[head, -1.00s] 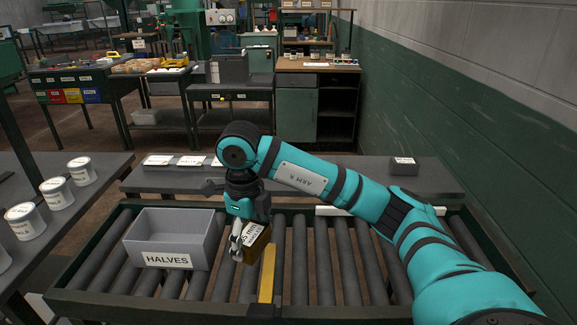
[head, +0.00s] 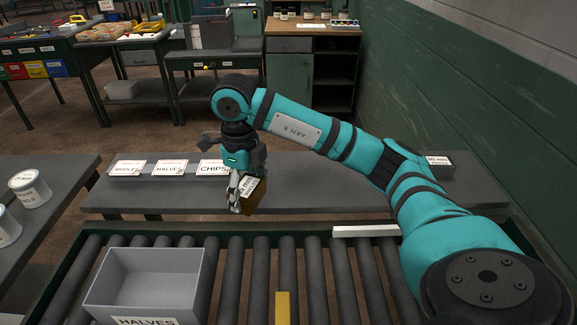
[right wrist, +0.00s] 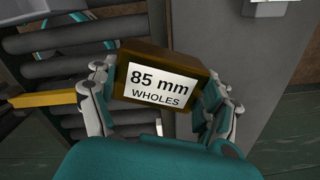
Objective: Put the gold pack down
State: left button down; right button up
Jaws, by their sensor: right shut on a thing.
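The gold pack (head: 254,198) is a dark gold box with a white label. In the right wrist view its label (right wrist: 160,85) reads "85 mm WHOLES". My right gripper (head: 246,190) is shut on it, with one finger on each side in the right wrist view. The pack appears in front of the grey bench (head: 330,190), near its front edge; I cannot tell how high above it. My left gripper is not in view.
Signs for WHOLES (head: 128,168), HALVES (head: 169,167) and CHIPS (head: 212,167) stand on the bench. A dark labelled pack (head: 438,168) is at its right. The roller conveyor (head: 232,285) holds a grey HALVES bin (head: 150,285) and a yellow bar (head: 282,308). Bench right of my gripper looks clear.

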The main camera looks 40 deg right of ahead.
aim_at(287, 183)
jog(key=d, duration=0.4)
jog(key=w+d+p, duration=0.1)
jog(key=d, duration=0.2)
jog(key=shift+w+d+f, duration=0.1)
jog(key=shift+f, duration=0.05)
jog(key=d, duration=0.2)
jog(key=w+d, duration=0.1)
jog(key=shift+d+f, duration=0.2)
jog(key=shift+f, duration=0.05)
jog(key=shift+w+d+f, duration=0.1)
jog(key=shift+w+d, duration=0.1)
jog(key=shift+d, duration=0.6)
jog(key=shift+d+p, duration=0.2)
jog(key=shift+p, duration=0.1)
jog(key=f, duration=0.1)
jog(key=d+f, duration=0.1)
jog(key=f, duration=0.1)
jog(key=shift+w+f+p, duration=0.15)
jog(key=shift+f+p, duration=0.15)
jog(key=shift+p, duration=0.1)
jog(key=shift+f, duration=0.1)
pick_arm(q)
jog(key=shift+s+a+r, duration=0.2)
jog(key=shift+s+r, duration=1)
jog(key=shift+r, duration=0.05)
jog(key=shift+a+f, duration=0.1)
pick_arm(e)
jog(key=shift+f, duration=0.1)
